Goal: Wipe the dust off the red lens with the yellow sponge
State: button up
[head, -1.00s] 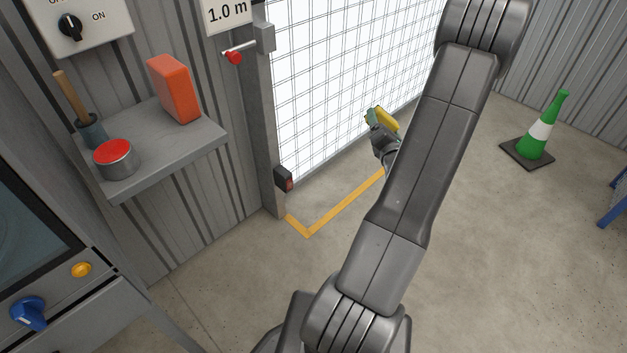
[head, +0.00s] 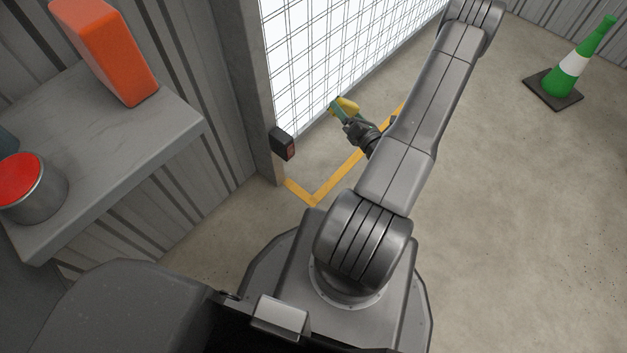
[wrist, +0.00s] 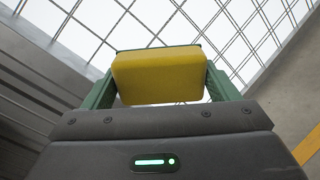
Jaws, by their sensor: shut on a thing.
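The red lens (head: 291,149) sits on the face of a small black box fixed low on the grey door post, left of the mesh. Dust on it is too small to tell. My gripper (head: 343,110) is shut on the yellow sponge (head: 348,103). It holds the sponge in front of the mesh, to the right of the lens and apart from it. In the wrist view the sponge (wrist: 159,76) sits between the two green fingers and faces the mesh. The lens is not in the wrist view.
A grey shelf (head: 120,150) at the left holds an orange block (head: 105,50) and a red-topped tin (head: 35,190). The mesh door (head: 340,45) stands behind the sponge. A yellow line (head: 318,196) marks the floor. A green cone (head: 573,65) stands far right; the floor between is clear.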

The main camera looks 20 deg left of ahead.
aim_at(286, 154)
jog(key=s+a+f+n+g+y+b, duration=0.2)
jog(key=s+a+f+g+b, duration=0.1)
jog(key=s+f, duration=0.45)
jog(key=s+a+f+n+g+y+b, duration=0.1)
jog(key=s+a+f+n+g+b, duration=0.15)
jog(key=s+f, duration=0.45)
jog(key=shift+m, duration=0.25)
jog(key=shift+w+f+x, duration=0.1)
jog(key=shift+f+x, duration=0.05)
jog(key=shift+x, duration=0.95)
jog(key=shift+w+f+x, duration=0.1)
jog(key=shift+f+x, duration=0.1)
jog(key=shift+x, duration=0.85)
jog(key=shift+w+f+x, duration=0.1)
jog(key=shift+f+x, duration=0.05)
jog(key=shift+x, duration=0.95)
jog(key=shift+x, duration=0.85)
jog(key=shift+w, duration=0.1)
jog(key=w, duration=0.1)
jog(key=w+d+b, duration=0.1)
jog(key=w, duration=0.1)
jog(key=shift+w+d+b, duration=0.2)
jog(key=shift+w+b, duration=0.1)
jog(key=shift+s+a, duration=0.3)
jog(key=shift+s, duration=0.3)
jog(key=shift+s+a, duration=0.3)
jog(key=shift+s, duration=0.35)
jog(key=shift+s+a, duration=0.3)
jog(key=shift+s, duration=0.3)
jog(key=shift+c, duration=0.3)
